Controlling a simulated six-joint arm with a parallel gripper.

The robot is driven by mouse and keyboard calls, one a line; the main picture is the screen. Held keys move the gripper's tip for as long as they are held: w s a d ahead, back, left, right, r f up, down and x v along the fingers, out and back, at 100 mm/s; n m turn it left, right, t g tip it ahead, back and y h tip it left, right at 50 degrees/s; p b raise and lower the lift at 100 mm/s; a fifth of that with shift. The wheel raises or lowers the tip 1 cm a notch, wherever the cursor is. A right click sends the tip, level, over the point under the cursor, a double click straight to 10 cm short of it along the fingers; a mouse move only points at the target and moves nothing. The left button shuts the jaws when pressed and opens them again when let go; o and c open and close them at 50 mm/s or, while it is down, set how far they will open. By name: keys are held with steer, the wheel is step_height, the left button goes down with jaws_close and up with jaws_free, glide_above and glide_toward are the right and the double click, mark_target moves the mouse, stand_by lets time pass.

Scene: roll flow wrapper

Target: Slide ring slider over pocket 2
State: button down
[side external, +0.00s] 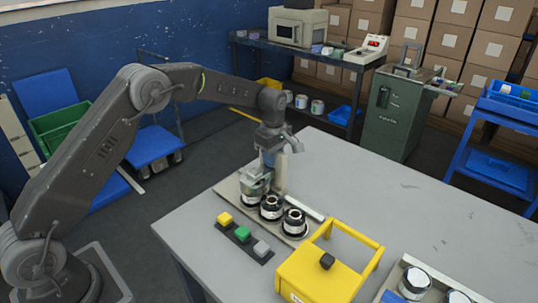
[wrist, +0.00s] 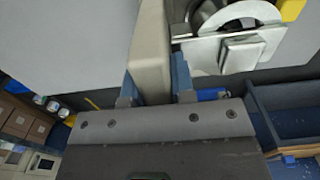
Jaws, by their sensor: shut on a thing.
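The ring slider (side external: 257,182), a grey metal piece with a ring, sits at the left end of the row of pockets. In the wrist view its metal plate and ring (wrist: 232,50) show at upper right. A beige upright bar (side external: 281,178) stands beside it. My gripper (side external: 273,150) is above the bar. In the wrist view my gripper (wrist: 154,82) has its blue fingers shut on both sides of this bar (wrist: 152,45). Whether the bar joins the slider cannot be told. The middle pocket's black-and-white roll (side external: 271,207) is uncovered, right of the slider.
The pockets sit on a beige base (side external: 225,189) at the table's edge. Another roll (side external: 294,222) stands at the right end. Yellow, green and grey buttons (side external: 242,234) lie in front. A yellow handled box (side external: 318,277) stands close right. The table behind (side external: 370,180) is clear.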

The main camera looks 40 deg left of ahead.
steer(key=d, duration=0.6)
steer(key=shift+d, duration=0.3)
steer(key=c, duration=1)
jaws_free()
steer(key=shift+o, duration=0.2)
step_height(320, 180, up, 14)
